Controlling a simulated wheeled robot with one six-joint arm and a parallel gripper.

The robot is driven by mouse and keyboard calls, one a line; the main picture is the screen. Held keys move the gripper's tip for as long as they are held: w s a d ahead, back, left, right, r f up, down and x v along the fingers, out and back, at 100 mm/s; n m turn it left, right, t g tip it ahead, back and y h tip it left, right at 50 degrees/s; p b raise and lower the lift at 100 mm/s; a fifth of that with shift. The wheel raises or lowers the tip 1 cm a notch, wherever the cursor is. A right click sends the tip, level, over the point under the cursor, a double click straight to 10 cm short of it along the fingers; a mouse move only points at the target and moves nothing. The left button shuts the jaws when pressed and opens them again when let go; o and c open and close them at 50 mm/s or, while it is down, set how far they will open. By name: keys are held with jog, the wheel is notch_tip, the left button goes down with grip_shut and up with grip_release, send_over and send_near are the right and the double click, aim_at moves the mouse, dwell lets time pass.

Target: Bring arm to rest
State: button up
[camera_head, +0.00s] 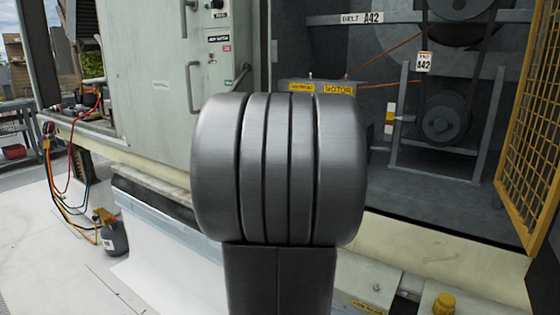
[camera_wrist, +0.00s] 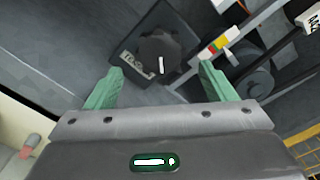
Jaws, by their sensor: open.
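My gripper (camera_wrist: 160,72) shows in the wrist view with its two green fingers spread apart and nothing between them. Beyond the fingers is a dark round knob (camera_wrist: 158,50) on a labelled plate; I cannot tell the exact gap to it. In the head view my own grey arm link (camera_head: 280,170) stands upright in the middle and covers much of the scene. My gripper does not show in the head view.
The open cooler bay holds a lower pulley (camera_head: 445,117), a hanging A42 tag (camera_head: 424,62) and a motor label (camera_head: 338,89). A yellow mesh panel (camera_head: 530,120) stands at the right. A pale cabinet door (camera_head: 160,90) is at the left. A bottle with hoses (camera_head: 114,238) stands on the roof.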

jog(key=x, duration=0.6)
jog(key=shift+d, duration=0.1)
